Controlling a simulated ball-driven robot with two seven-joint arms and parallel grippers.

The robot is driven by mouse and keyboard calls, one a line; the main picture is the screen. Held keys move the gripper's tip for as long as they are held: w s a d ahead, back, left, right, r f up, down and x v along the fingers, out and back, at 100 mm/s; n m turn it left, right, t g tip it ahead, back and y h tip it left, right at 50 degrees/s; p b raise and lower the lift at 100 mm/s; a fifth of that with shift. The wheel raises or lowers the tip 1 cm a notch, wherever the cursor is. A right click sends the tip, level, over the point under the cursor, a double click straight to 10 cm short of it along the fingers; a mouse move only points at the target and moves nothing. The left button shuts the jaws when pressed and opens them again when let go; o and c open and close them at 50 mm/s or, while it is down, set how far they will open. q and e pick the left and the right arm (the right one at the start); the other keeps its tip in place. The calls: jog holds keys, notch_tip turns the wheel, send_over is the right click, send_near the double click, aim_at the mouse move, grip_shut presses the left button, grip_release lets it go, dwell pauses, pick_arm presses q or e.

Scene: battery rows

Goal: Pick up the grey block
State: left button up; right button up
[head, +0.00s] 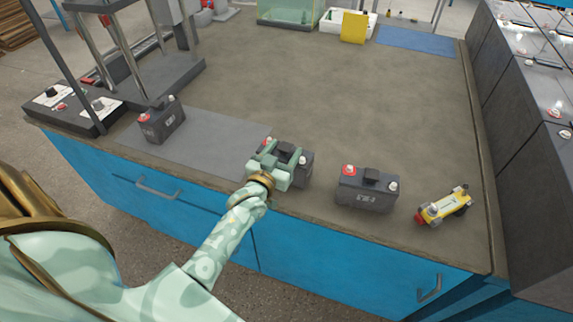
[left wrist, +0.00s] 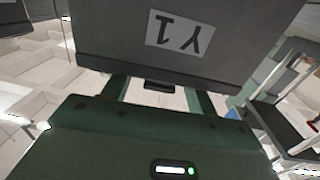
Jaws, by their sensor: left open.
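Three dark grey battery blocks with red and white caps stand along the front of the bench: a left one (head: 162,122), a middle one (head: 304,169) partly hidden by my left gripper, and a right one (head: 366,191). My left gripper (head: 284,158) is open at the middle block. In the left wrist view a grey block (left wrist: 120,42) with an upside-down "Y1" label fills the top, close to the fingers (left wrist: 160,95). The fingers reach toward its lower edge; I cannot tell whether they touch it. My right gripper is out of view.
A yellow wheeled toy (head: 443,206) stands at the bench's right front. A grey mat (head: 205,140) lies at left, near a black control box (head: 80,108) and metal stand. Blue mat (head: 415,41) and yellow block (head: 354,28) are at the back. The bench middle is clear.

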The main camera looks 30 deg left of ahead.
pick_arm(q)
jog(key=shift+w+a, duration=0.15)
jog(key=shift+w, duration=0.6)
jog(key=shift+s+r, duration=0.1)
grip_shut()
dwell(0.7)
jog(key=shift+r, duration=0.1)
